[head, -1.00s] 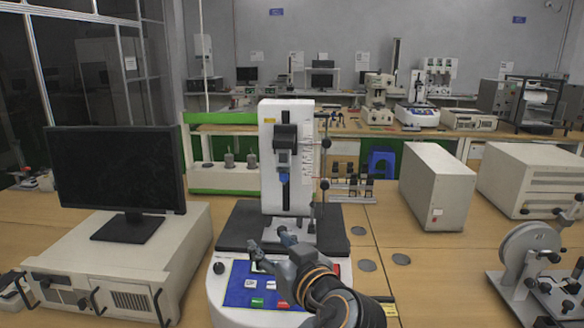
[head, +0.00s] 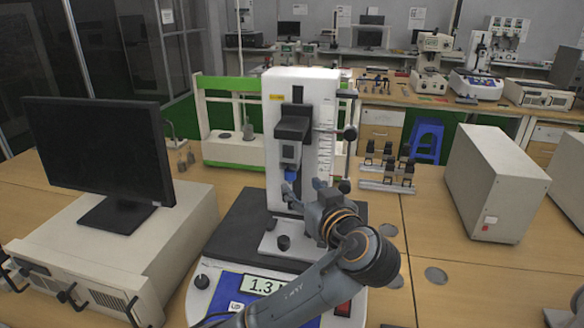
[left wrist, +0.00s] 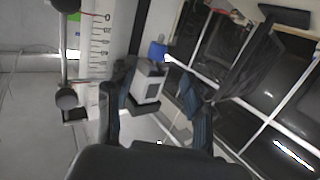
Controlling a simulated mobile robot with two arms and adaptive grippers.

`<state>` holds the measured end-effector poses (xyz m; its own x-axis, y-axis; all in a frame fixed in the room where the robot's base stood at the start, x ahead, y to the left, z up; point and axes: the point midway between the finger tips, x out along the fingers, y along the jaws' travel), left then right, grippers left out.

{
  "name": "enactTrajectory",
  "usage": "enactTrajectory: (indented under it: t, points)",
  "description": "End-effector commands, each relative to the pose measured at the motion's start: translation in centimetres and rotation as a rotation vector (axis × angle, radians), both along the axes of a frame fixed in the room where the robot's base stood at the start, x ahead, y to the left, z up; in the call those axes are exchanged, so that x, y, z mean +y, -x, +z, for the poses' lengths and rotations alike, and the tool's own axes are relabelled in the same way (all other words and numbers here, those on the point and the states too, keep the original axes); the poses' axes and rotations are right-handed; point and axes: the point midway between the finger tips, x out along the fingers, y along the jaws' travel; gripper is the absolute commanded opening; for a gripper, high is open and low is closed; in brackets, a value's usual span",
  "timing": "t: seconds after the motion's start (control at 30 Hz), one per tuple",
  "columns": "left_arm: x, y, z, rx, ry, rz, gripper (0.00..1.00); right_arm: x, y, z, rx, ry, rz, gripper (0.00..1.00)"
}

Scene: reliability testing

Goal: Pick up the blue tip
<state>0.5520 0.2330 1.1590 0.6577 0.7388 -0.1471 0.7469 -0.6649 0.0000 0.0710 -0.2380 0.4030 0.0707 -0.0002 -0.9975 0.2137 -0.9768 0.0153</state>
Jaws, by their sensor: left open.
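The blue tip (head: 291,175) hangs under the grey block on the white upright test stand (head: 318,95). It also shows in the left wrist view (left wrist: 157,51), beside the light grey block (left wrist: 149,84). My left gripper (head: 304,188) is open, just below and slightly right of the tip in the head view. In the left wrist view its two dark fingers (left wrist: 156,88) stand on either side of the grey block, with the blue tip near their far ends. I see no contact with the tip.
A black monitor (head: 98,150) on a beige case (head: 165,235) stands left. A white box (head: 497,185) stands right. The stand's scale and side rod with black knobs (head: 350,133) are close right of my gripper.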

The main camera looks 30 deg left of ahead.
Motion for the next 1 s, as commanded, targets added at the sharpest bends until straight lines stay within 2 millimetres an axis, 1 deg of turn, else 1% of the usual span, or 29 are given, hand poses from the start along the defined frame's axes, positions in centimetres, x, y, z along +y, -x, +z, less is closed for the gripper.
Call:
enactTrajectory:
  t: [0.03,0.1,0.17,0.3,0.4,0.53,0.67,0.77,0.97,1.0]
  points:
    - [0.9,-0.6,0.1,0.001,-0.003,0.004,0.52,0.0,0.0,0.5,-0.001,0.0,0.0,0.0]
    - [1.7,-1.4,-0.1,0.001,-0.002,0.004,0.52,0.1,-0.1,0.7,-0.003,-0.001,0.001,0.0]
    - [2.2,-1.9,-0.3,0.001,-0.002,0.001,0.52,0.1,-0.4,0.8,-0.007,-0.001,0.001,0.0]
    - [2.8,-2.5,-0.5,0.001,0.001,0.001,0.52,0.2,-1.5,1.1,-0.025,-0.003,0.001,0.0]
    - [3.5,-3.1,-0.5,0.0,-0.002,0.002,0.52,0.3,-2.2,1.7,-0.035,-0.004,0.001,0.0]
    - [4.9,-4.5,-0.8,0.003,-0.005,0.002,0.52,0.3,-2.3,2.9,-0.036,-0.005,0.0,0.0]
    - [6.1,-5.6,-1.3,0.001,-0.002,0.002,0.52,0.3,-2.0,3.3,-0.032,-0.005,0.0,0.0]
    - [6.4,-6.0,-1.6,0.001,0.001,0.001,0.52,0.4,-1.7,3.4,-0.027,-0.006,0.0,0.0]
    - [6.5,-6.1,-1.7,-0.001,0.002,-0.001,0.52,0.4,-1.4,3.3,-0.021,-0.007,-0.001,0.0]
    - [6.5,-6.1,-1.7,-0.001,0.002,0.0,0.48,0.4,-1.3,3.3,-0.021,-0.007,-0.001,0.0]
